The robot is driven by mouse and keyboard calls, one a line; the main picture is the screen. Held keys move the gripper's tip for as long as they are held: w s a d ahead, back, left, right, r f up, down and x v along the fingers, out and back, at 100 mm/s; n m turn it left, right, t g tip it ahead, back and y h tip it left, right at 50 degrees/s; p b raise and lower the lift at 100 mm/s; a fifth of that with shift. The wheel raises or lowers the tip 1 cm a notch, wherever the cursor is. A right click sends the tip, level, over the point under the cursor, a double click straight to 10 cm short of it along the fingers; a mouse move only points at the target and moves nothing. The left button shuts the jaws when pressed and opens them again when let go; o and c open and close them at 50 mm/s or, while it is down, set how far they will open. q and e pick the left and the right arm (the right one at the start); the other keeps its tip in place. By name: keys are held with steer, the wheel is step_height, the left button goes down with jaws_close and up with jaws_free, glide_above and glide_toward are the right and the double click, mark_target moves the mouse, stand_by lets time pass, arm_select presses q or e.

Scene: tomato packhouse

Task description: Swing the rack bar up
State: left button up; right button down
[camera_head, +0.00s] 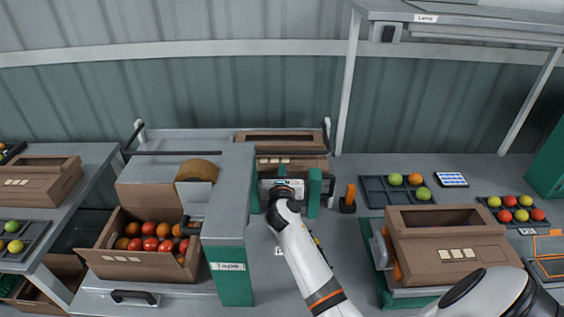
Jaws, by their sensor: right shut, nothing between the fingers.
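The rack bar (172,153) is a thin dark bar that runs level across the front of the grey rack behind the tape stand. Dark side arms join it to white uprights at the rack's left and right ends. The tape stand and the boxes hide or blur part of its right half. My right gripper (284,184) is in front of the rack, between two green posts, to the right of the tape stand. It is shut and empty, and its fingertips are mostly hidden behind its own hand. It appears apart from the bar. My left gripper is not in view.
The tape stand (228,220) rises just left of my right arm. An open box of tomatoes (135,267) stands at left. A cardboard box (447,254) stands at right, with a dark tray (372,188) behind it. Cardboard boxes (277,140) occupy the rack's right part.

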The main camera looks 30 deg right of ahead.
mark_target(282, 162)
steer(key=x, duration=0.4)
steer(key=shift+w+d+f, duration=0.1)
steer(key=shift+w+d, duration=0.25)
steer(key=shift+w, duration=0.05)
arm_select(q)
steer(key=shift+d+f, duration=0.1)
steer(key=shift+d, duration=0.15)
